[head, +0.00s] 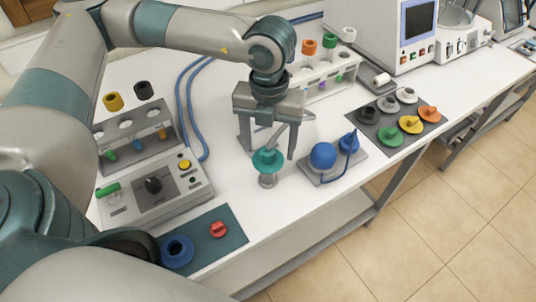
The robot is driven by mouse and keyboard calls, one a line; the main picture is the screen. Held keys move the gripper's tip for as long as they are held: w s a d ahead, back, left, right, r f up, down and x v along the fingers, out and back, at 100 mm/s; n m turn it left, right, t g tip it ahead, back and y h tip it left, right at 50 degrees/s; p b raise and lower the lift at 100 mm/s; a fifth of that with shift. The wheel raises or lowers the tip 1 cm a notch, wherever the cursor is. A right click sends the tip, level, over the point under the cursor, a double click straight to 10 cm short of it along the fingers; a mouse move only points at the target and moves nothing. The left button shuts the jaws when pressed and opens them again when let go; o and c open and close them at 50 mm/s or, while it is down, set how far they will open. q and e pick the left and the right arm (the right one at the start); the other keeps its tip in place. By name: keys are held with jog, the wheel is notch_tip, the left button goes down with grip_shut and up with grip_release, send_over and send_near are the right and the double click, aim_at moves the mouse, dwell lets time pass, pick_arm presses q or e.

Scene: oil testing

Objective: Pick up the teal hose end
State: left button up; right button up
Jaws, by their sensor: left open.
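The teal hose end (266,161) appears to be the teal round piece on a short grey stand on the white bench, with a grey rod slanting up from it to the right. My left gripper (269,150) points down with its fingers apart, one on each side of the teal piece in the picture. I cannot tell whether the fingers touch it or stand a little behind it. My right gripper is not in view.
A control box (155,187) and a teal mat (206,251) are left. A rack (328,88) and a dark mat with several coloured knobs (386,136) lie further back. The bench's front edge is near.

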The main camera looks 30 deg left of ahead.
aim_at(268, 160)
pick_arm(q)
jog(key=shift+f, duration=0.45)
jog(key=shift+f+p, duration=0.4)
jog(key=shift+p, duration=0.15)
notch_tip(268, 160, down, 4)
jog(key=shift+a+r+p, duration=0.1)
jog(key=shift+r+p, duration=0.05)
jog(key=shift+p, duration=0.9)
jog(key=shift+f, duration=0.35)
jog(key=shift+c, duration=0.5)
jog(key=c, duration=0.7)
